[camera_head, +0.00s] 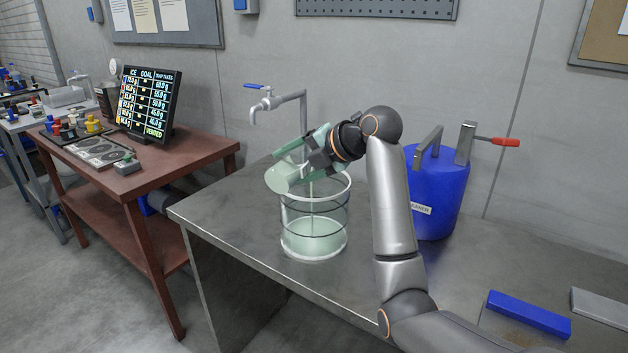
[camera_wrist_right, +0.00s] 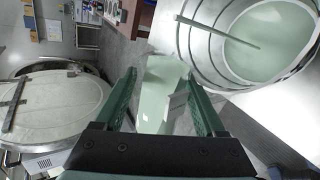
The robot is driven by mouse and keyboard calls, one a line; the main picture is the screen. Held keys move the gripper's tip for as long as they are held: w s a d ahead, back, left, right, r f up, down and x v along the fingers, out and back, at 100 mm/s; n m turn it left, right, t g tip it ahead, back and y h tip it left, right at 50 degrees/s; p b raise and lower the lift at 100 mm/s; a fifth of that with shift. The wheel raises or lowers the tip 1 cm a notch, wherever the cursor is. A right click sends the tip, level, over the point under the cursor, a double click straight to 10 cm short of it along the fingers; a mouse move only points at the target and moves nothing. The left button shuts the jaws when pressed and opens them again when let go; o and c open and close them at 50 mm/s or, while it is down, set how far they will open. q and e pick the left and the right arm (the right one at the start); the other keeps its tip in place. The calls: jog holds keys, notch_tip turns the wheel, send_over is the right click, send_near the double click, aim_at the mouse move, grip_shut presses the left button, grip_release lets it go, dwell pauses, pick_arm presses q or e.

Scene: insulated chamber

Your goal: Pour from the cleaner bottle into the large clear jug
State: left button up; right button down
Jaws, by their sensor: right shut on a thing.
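The large clear jug (camera_head: 314,222) stands upright on the metal bench with pale green liquid in its bottom. It also shows at the upper right of the wrist view (camera_wrist_right: 205,62). My right gripper (camera_head: 309,160) is shut on a pale green bottle (camera_head: 281,179), also between the fingers in the wrist view (camera_wrist_right: 158,85). The bottle is strongly tilted above the jug's left rim. A thin pale green line runs down inside the jug to the liquid; whether it is a stream or a rod is hard to tell. My left gripper is out of view.
A blue container (camera_head: 438,185) with a label ending "EANER" and a red-handled part stands right of the jug. A blue block (camera_head: 530,314) lies at the bench's right front. A screen (camera_head: 150,103) stands on the brown table.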

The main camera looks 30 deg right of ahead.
jog(key=shift+f, duration=0.1)
dwell(1.0)
